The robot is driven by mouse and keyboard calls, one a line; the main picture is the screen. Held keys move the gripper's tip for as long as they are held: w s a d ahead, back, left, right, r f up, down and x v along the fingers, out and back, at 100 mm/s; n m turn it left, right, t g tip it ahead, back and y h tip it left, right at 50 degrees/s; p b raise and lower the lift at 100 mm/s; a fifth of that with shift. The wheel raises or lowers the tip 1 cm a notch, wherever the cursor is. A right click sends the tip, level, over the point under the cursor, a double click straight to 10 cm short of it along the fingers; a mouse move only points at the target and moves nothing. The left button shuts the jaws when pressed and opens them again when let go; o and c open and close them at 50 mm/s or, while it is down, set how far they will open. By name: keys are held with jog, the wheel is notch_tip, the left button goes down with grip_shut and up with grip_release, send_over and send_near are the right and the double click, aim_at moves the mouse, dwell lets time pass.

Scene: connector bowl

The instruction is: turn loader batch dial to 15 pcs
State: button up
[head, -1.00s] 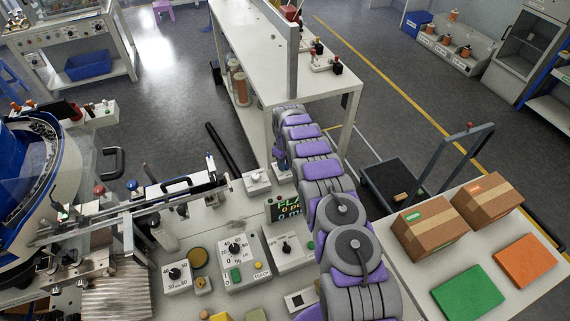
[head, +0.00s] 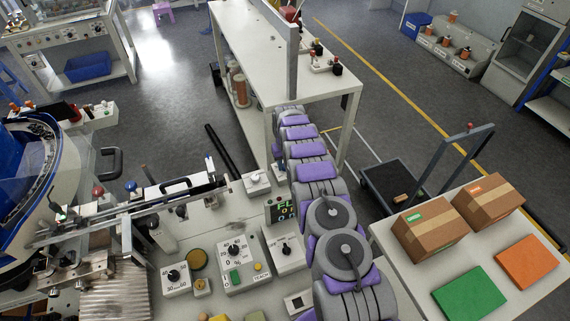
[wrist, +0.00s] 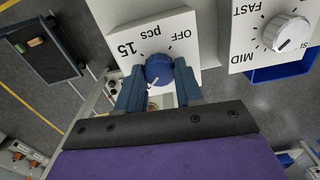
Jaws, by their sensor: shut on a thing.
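The batch dial (wrist: 159,69) is a blue round knob on a white panel (wrist: 183,26) marked "15", "pcs" and "OFF" in the wrist view. A short white mark shows at the knob's lower left edge, apart from the "15" print. My gripper (wrist: 160,84) is shut on the knob, one blue finger on each side of it. In the head view my arm hides most of the dial area, and I cannot make out the gripper's grip there.
A second white panel with a silver knob (wrist: 287,33), marked "FAST" and "MID", stands close right of the dial in the wrist view. Cartons (head: 428,225) stand on the right table.

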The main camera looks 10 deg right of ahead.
jog(key=shift+w+r, duration=0.25)
jog(key=o, duration=1)
jog(key=shift+s+f, duration=0.15)
jog(key=shift+o, duration=0.2)
notch_tip(320, 180, up, 17)
jog(key=shift+p, duration=0.45)
jog(key=shift+a, duration=0.1)
